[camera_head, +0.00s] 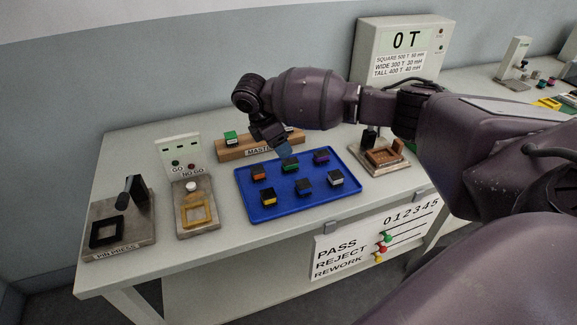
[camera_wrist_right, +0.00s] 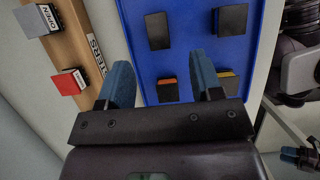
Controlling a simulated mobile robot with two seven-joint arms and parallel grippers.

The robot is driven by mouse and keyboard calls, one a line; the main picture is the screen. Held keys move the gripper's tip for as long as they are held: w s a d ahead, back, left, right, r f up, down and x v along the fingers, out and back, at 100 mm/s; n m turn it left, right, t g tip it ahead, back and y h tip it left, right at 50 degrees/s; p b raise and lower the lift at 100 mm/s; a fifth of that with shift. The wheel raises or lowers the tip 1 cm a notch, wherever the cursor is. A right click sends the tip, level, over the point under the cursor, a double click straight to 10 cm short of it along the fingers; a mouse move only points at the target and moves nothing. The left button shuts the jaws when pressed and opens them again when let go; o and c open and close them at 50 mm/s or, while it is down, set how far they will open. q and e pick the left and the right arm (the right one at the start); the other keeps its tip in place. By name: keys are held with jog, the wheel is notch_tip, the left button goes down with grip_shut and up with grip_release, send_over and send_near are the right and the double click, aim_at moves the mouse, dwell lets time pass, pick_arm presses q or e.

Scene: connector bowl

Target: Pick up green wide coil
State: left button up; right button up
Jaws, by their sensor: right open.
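The green coil (camera_head: 290,163), black on top, sits in the back row of the blue tray (camera_head: 245,210), between an orange coil and a purple coil. My right gripper (camera_head: 283,147) is above the tray's back edge, close to the green coil and apart from it. In the right wrist view its two blue fingers (camera_wrist_right: 160,62) are spread with nothing gripped. A black-topped coil (camera_wrist_right: 157,30) lies ahead of the fingertips there; from its place it appears to be the green one, but its coloured side is hidden.
Other coils on the tray are orange (camera_head: 259,173), purple (camera_head: 321,157), yellow (camera_head: 268,197), blue (camera_head: 304,187) and pale grey (camera_head: 335,178). A wooden masters block (camera_head: 232,152) stands behind, partly hidden by my arm. A brown fixture (camera_head: 385,157) is right; gauge and pin press (camera_head: 120,225) are left.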

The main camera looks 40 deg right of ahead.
aim_at(290, 161)
jog(key=shift+x, duration=1.25)
jog(key=shift+w+b+x, duration=0.15)
jog(key=shift+b+x, duration=0.15)
jog(key=shift+x, duration=1.05)
jog(key=shift+w+b+x, duration=0.1)
jog(key=shift+b+x, duration=0.15)
jog(key=shift+x, duration=1.05)
jog(key=c, duration=1)
jog(key=shift+r, duration=0.1)
